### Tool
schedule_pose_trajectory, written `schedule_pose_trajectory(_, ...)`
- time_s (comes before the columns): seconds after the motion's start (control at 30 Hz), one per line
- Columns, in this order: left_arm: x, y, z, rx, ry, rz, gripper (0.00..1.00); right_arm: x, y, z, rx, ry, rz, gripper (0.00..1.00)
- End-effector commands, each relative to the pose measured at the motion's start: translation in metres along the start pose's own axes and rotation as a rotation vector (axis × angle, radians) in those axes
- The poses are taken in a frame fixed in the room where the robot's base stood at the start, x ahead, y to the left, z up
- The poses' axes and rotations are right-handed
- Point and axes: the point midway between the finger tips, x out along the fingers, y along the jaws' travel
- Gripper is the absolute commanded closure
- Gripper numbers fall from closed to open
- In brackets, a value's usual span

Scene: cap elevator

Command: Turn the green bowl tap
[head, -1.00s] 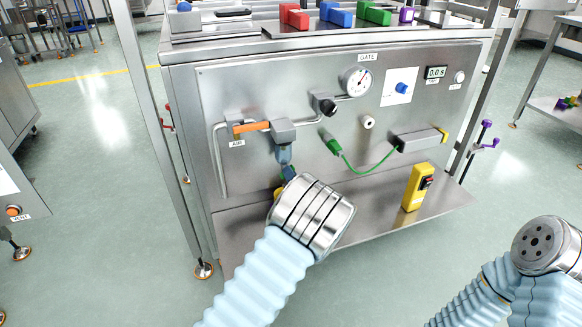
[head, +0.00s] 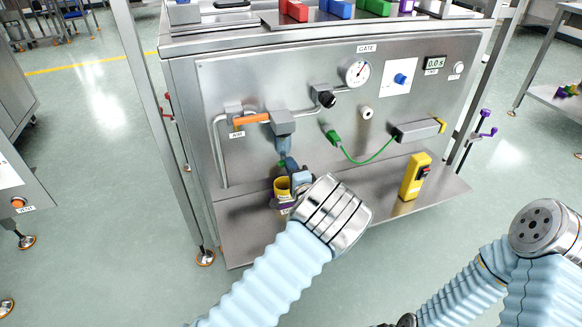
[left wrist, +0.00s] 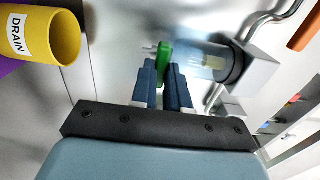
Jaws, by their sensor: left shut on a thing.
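The green bowl tap (left wrist: 165,62) sits at the lower end of the clear filter bowl (left wrist: 200,58) in the left wrist view. In the head view the bowl (head: 284,145) hangs under a grey block on the panel, and only a sliver of the green tap (head: 281,163) shows. My left gripper (left wrist: 164,72) is shut on the tap, one dark blue finger on each side. In the head view the left gripper (head: 290,165) reaches up to the tap from below right. My right arm shows at lower right, but its gripper does not.
A yellow DRAIN cup (head: 282,187) stands on the shelf just below the tap; it also shows in the left wrist view (left wrist: 58,36). An orange handle (head: 252,119), a gauge (head: 356,72), a green cable (head: 362,161) and a yellow handheld box (head: 414,178) are nearby.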

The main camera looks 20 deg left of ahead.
Motion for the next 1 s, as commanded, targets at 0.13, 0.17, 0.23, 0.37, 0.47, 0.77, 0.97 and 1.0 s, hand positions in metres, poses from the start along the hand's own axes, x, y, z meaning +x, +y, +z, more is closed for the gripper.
schedule_pose_trajectory(0.13,-0.0004,0.0014,0.0002,0.012,0.000,0.003,1.00,0.0001,0.0000,0.0000,0.000,0.000,0.000,0.57)
schedule_pose_trajectory(0.17,-0.0004,0.0014,0.0002,0.012,0.000,0.003,1.00,0.0001,0.0000,0.0000,0.000,0.000,0.000,0.57)
schedule_pose_trajectory(0.23,-0.0004,0.0015,0.0002,0.013,0.000,0.003,1.00,0.0001,0.0000,0.0001,0.000,0.000,0.000,0.57)
schedule_pose_trajectory(0.37,-0.0004,0.0015,0.0003,0.013,0.000,0.003,1.00,0.0000,0.0000,0.0001,0.000,0.000,0.000,0.57)
schedule_pose_trajectory(0.47,-0.0004,0.0015,0.0003,0.013,0.000,0.003,0.82,0.0000,0.0000,0.0001,0.000,0.000,0.000,0.57)
schedule_pose_trajectory(0.77,-0.0002,0.0007,0.0001,0.010,0.000,0.001,0.60,0.0000,0.0000,0.0000,0.000,0.000,0.000,0.57)
schedule_pose_trajectory(0.97,-0.0051,0.0008,-0.0006,0.009,0.001,0.002,0.60,0.0007,0.0003,0.0000,0.000,0.000,0.000,0.57)
schedule_pose_trajectory(1.0,-0.0094,0.0012,-0.0005,0.009,0.001,0.003,0.60,0.0012,0.0005,0.0000,0.000,0.000,0.000,0.57)
